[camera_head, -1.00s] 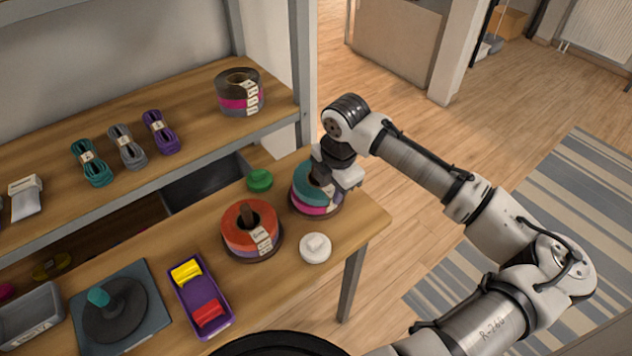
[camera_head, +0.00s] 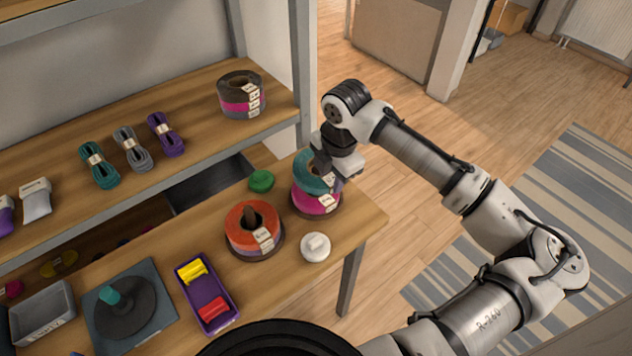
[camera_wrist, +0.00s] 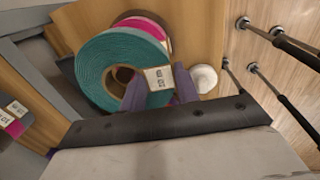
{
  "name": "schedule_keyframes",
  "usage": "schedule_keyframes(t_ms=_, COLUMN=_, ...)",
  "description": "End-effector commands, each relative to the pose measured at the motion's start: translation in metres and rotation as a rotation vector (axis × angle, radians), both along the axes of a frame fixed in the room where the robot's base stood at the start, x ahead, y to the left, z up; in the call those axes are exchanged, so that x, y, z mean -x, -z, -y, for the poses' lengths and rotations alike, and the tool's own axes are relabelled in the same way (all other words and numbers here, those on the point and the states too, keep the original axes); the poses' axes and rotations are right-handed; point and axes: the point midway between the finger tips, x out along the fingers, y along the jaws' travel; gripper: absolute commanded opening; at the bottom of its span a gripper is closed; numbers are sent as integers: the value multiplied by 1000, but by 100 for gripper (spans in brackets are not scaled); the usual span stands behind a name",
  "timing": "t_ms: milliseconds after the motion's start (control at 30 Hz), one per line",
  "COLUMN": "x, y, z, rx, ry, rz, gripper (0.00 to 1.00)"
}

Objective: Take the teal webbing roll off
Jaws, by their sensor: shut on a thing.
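The teal webbing roll (camera_head: 306,168) is at the top of the right-hand stack, raised over a magenta roll (camera_head: 316,203). My gripper (camera_head: 338,176) is shut on the teal roll's near right side. In the wrist view my purple-tipped fingers (camera_wrist: 158,92) straddle the wall of the teal roll (camera_wrist: 98,62) at its white label, one finger in its centre hole. The magenta roll (camera_wrist: 150,30) shows beyond and below it. Whether a spindle still runs through the teal roll is hidden.
Left of the stack stands an orange roll (camera_head: 245,222) on a spindle. A white cap (camera_head: 315,250) lies in front and a green cap (camera_head: 262,181) behind. A purple tray (camera_head: 222,318) is further left. The shelf above holds cord bundles and a grey-magenta stack (camera_head: 240,95).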

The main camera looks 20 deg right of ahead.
Motion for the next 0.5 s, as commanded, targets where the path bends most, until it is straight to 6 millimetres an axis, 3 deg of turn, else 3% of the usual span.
schedule_keyframes(t_ms=500, x=0, y=-26, z=0, rx=0, ry=0, rz=1, gripper=0)
